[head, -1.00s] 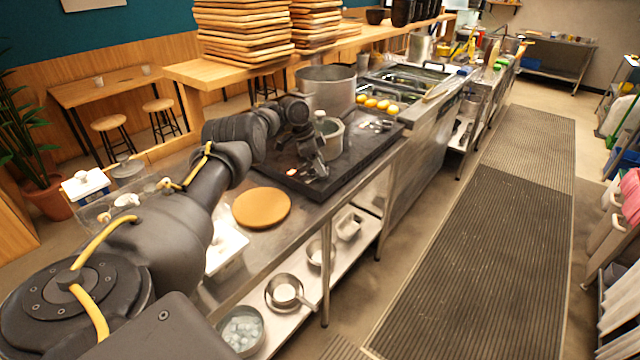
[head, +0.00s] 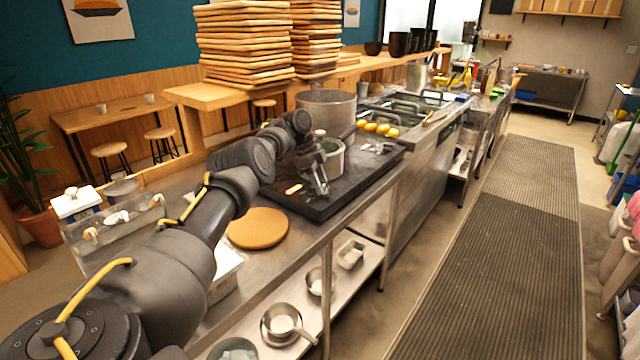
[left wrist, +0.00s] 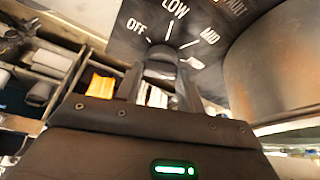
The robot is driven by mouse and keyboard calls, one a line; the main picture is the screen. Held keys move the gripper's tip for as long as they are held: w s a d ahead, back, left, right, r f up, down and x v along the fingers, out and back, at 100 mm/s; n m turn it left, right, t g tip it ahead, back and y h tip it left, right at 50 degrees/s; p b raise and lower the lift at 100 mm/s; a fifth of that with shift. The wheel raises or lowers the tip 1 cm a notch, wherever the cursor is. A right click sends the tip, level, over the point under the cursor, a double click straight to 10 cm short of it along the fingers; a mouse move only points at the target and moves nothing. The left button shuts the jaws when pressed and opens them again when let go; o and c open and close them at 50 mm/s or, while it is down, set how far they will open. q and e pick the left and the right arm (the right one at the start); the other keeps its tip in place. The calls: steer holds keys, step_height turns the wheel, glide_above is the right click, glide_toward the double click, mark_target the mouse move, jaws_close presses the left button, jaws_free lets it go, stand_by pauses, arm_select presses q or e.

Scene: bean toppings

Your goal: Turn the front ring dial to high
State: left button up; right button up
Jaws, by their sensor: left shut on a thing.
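The ring dial (left wrist: 162,62) is a dark knob on a black panel marked OFF, LOW and MID, with more lettering cut off at the top edge. My left gripper (left wrist: 160,88) is shut on the knob, one finger on each side. The knob's pointer is not clear, so I cannot tell its setting. In the head view my left gripper (head: 320,180) is at the black cooktop (head: 338,196), close beside a small pot (head: 332,160); the dial is hidden there. My right gripper is in neither view.
A large metal pot (head: 328,112) stands behind the small pot. A round wooden board (head: 258,228) lies on the counter in front of the cooktop. The pot wall is close to the gripper in the wrist view.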

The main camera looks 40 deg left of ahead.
arm_select(q)
steer(key=o, duration=1)
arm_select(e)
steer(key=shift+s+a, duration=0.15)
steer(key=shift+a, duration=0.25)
arm_select(q)
steer(key=shift+a+r, duration=0.15)
steer(key=shift+r, duration=0.15)
steer(key=p+v, duration=0.1)
steer(key=v, duration=0.9)
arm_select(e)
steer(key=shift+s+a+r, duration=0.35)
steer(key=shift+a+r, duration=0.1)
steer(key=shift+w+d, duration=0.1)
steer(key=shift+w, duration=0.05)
